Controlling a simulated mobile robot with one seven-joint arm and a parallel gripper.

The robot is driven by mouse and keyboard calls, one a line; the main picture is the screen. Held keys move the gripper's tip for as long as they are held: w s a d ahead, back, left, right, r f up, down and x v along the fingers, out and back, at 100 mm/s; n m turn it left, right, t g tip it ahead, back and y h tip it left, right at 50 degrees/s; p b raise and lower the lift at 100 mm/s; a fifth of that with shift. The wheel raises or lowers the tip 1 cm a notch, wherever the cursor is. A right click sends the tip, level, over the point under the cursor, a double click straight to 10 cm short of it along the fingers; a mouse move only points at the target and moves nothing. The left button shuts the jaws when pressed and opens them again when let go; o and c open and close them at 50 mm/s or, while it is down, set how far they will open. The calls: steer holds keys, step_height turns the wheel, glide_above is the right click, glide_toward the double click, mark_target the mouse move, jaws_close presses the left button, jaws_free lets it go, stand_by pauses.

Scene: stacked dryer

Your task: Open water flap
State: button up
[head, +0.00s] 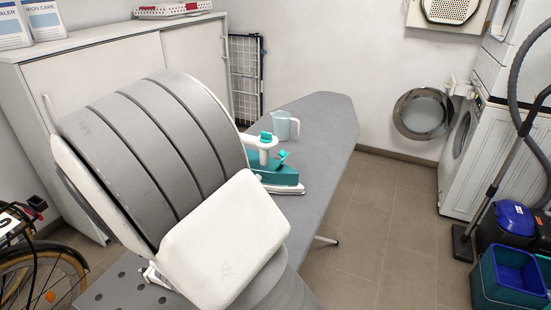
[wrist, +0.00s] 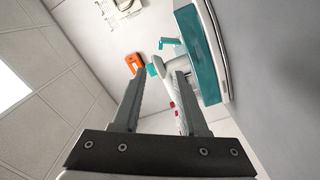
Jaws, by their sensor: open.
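A teal and white iron (head: 277,177) lies on the grey ironing board (head: 325,118), just right of my arm in the head view. Small teal parts show on it, one at the top (head: 265,137) and one lower at the front (head: 281,158). I cannot tell surely which one is the water flap. In the wrist view the iron (wrist: 205,55) is turned sideways at the upper right, with a teal tab (wrist: 170,43) sticking out. My gripper (wrist: 160,74) is open, its jaws empty, with the iron beyond the fingertips. In the head view my arm hides the gripper.
A clear jug (head: 285,126) stands on the board behind the iron. A white cabinet (head: 115,55) is at the back left, a bicycle (head: 35,265) at lower left. A washing machine with an open round door (head: 423,113) stands right.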

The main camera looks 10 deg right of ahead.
mark_target(279, 154)
steer(key=x, duration=1.4)
steer(key=shift+w+d+b, duration=0.1)
steer(key=shift+w+b, duration=0.05)
steer(key=shift+b, duration=0.25)
jaws_close()
